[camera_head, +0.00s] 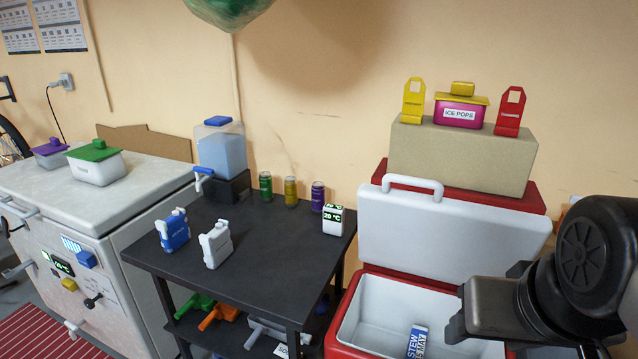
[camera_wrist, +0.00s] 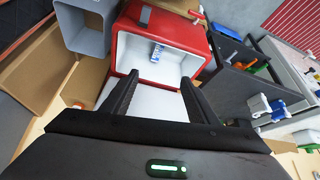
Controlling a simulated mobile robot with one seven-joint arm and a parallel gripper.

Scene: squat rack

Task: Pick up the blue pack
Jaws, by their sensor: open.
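The blue pack (camera_head: 174,230) is a small jug-shaped block with a handle, standing upright on the left part of the black cart top (camera_head: 262,236). A similar white pack (camera_head: 215,244) stands just right of it. In the wrist view the blue pack (camera_wrist: 279,106) shows small at the right, beside the white pack (camera_wrist: 259,104). My gripper (camera_wrist: 158,80) is open and empty, its two fingers pointing toward the open red cooler. It is far to the right of the blue pack, over the cooler side, touching nothing that I can see.
The open red cooler (camera_head: 345,318) holds a blue-and-white carton (camera_head: 417,342). Its raised white lid (camera_head: 450,235) stands behind it. A white chest freezer (camera_head: 150,195) is at left.

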